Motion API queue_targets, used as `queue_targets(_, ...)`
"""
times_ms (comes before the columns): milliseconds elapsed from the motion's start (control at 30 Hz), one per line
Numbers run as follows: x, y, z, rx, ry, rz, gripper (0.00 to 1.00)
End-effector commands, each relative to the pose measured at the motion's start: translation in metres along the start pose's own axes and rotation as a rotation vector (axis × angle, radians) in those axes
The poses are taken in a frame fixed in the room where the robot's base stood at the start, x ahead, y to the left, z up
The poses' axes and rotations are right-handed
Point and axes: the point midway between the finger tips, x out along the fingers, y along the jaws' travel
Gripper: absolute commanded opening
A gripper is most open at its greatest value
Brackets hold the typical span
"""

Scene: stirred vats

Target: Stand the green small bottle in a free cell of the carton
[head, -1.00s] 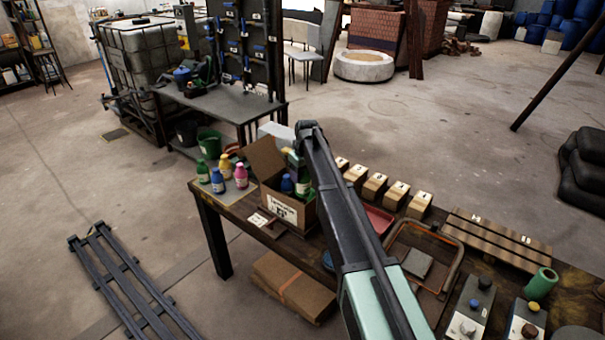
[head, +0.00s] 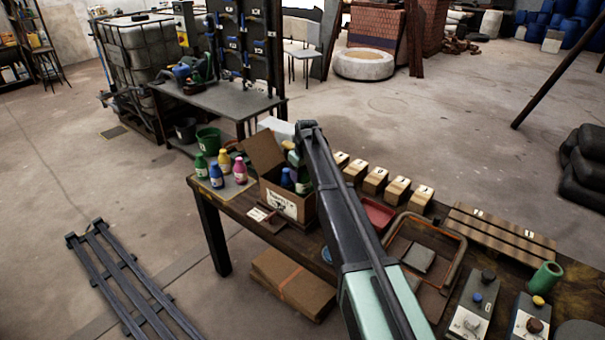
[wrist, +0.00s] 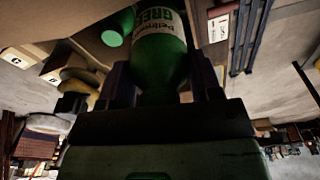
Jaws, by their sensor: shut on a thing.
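The green small bottle (wrist: 160,40) is between the fingers of my gripper (wrist: 163,80) in the wrist view. Its label faces the camera and the far end of the bottle is cut off by the picture edge. In the head view the open carton (head: 283,205) stands on the bench, and my arm reaches over its right side. The arm hides most of my gripper there. A blue bottle (head: 287,179) shows inside the carton. A green shape (head: 303,186) shows beside it; I cannot tell whether that is the held bottle. The cells are mostly hidden.
Green (head: 201,167), yellow (head: 224,161), blue (head: 216,177) and pink (head: 240,173) bottles stand left of the carton. The raised carton flap (head: 264,152) is close to my arm. Numbered wooden blocks (head: 375,180) and a red tray (head: 376,213) are to the right.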

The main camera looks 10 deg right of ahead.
Motion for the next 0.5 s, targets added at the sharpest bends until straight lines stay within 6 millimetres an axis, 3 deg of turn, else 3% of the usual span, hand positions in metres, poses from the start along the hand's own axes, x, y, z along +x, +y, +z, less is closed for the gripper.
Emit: queue_targets(500, 0.010, 0.000, 0.001, 0.000, 0.000, 0.000, 0.27)
